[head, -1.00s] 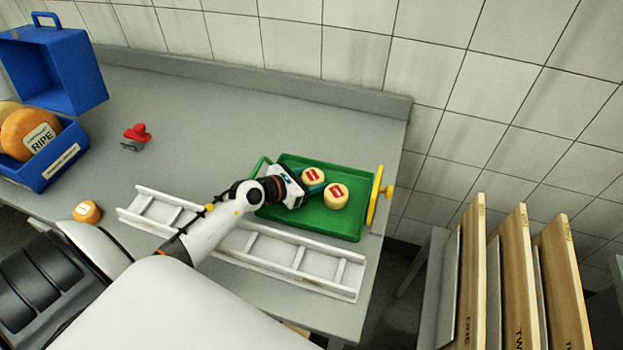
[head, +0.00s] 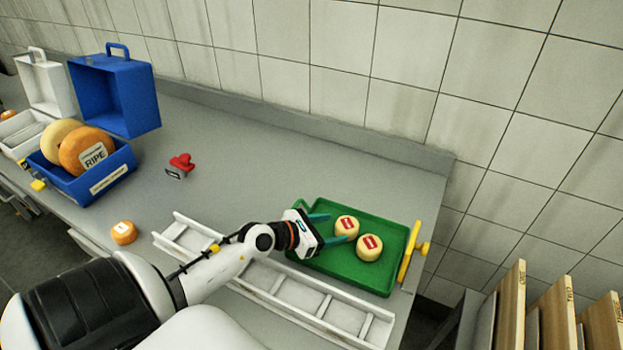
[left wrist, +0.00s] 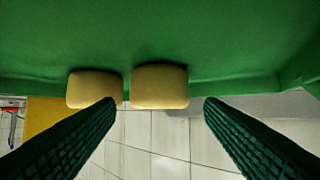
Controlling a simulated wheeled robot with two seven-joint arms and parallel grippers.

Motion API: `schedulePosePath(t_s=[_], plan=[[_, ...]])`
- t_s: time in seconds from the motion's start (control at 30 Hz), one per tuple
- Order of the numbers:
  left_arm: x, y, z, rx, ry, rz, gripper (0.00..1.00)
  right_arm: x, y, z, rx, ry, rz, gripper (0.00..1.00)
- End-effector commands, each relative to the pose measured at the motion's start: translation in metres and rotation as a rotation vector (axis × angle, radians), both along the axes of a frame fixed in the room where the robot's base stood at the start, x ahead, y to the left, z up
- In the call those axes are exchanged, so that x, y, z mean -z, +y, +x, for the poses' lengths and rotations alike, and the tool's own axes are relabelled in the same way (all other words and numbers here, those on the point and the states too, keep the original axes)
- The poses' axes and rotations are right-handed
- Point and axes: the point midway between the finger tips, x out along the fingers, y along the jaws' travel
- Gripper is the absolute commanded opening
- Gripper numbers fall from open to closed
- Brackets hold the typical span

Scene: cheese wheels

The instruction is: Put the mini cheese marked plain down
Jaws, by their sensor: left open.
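Two small pale-yellow cheeses with red labels, a back one (head: 347,225) and a front one (head: 369,247), sit in the green tray (head: 350,277). Their label words are too small to read, so I cannot tell which is plain. My left gripper (head: 333,228) is open over the tray's left part, just left of the cheeses, with nothing held. In the left wrist view both cheeses, one (left wrist: 95,89) and another (left wrist: 160,87), rest on the green surface beyond the spread fingers (left wrist: 158,106). My right gripper is not in view.
A white slotted rack (head: 287,290) lies in front of the tray; a yellow handle (head: 410,250) is at its right. Wooden boards (head: 508,310) stand right.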

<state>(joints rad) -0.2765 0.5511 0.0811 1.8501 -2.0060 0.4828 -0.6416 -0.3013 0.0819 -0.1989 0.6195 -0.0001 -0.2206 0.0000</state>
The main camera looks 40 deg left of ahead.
Motion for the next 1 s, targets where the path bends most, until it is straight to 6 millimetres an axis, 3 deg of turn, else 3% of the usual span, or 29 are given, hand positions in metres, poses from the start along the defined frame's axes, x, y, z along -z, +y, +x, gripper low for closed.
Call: schedulePosePath(t_s=[0.1,0.33,1.0], plan=[[-0.007,0.008,-0.024,0.002,0.003,0.003,0.63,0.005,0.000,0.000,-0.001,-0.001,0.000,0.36],[-0.021,0.019,-0.051,0.001,0.001,-0.001,0.63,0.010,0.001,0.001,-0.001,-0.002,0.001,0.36],[-0.025,0.021,-0.057,0.001,-0.001,-0.001,0.63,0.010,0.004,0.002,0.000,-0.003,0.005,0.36]])
